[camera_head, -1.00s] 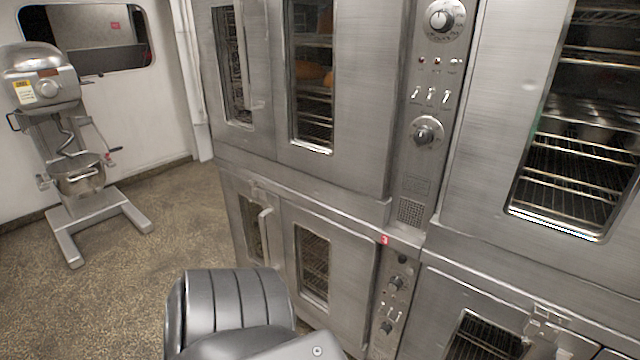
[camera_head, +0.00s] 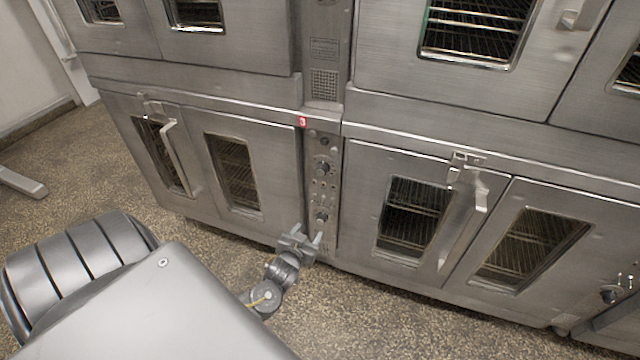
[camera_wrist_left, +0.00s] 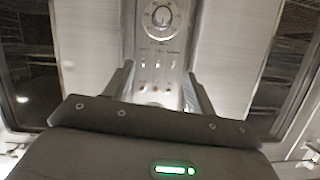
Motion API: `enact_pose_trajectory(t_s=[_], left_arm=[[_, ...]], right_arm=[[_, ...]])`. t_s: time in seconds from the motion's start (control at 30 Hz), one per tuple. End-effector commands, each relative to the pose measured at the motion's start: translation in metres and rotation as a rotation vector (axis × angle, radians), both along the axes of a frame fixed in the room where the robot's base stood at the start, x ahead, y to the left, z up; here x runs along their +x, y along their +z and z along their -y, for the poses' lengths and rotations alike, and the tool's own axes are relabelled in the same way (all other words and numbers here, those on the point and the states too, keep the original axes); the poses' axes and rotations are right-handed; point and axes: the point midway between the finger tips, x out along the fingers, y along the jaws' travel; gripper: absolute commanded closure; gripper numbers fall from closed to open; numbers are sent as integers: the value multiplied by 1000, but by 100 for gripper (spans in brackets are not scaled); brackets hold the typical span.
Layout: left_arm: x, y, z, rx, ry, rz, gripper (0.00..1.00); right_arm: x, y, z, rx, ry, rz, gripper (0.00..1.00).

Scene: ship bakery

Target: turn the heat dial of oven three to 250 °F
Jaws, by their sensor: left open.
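Oven three is the lower oven with a red "3" label (camera_head: 302,121) at the top of its narrow control panel (camera_head: 330,239). The panel carries an upper dial (camera_head: 322,169), small switches, and a lower dial (camera_head: 321,217). My left gripper (camera_head: 307,237) is open and empty, close to the panel's lower part near the lower dial. In the left wrist view, a round dial with a scale (camera_wrist_left: 162,16) is at the top, beyond the open fingers (camera_wrist_left: 160,85), with small lights and switches below it. The dial settings are too small to read. My right gripper is out of view.
Oven doors with windows flank the panel, the left one (camera_head: 275,160) and the right one (camera_head: 362,190). A door handle (camera_head: 466,225) sticks out to the right. Upper ovens stand above. The speckled floor (camera_head: 400,325) in front is clear.

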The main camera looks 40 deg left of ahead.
Motion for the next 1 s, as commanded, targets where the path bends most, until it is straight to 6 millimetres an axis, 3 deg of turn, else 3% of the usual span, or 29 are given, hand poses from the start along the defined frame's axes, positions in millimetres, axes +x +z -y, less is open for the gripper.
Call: enact_pose_trajectory(t_s=[0.1, 0.2, 0.3, 0.57, 1.0], left_arm=[[20, 67, -4, -59, 34, 215, 44], [23, 109, -5, -104, 50, 328, 44], [22, 132, -6, -133, 59, 390, 44], [26, 143, -8, -143, 62, 414, 44], [94, 142, -35, -140, 60, 412, 44]], right_arm=[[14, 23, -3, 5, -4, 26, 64], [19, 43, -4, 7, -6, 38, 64], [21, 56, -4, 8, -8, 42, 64], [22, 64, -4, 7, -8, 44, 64], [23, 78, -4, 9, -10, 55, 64]])
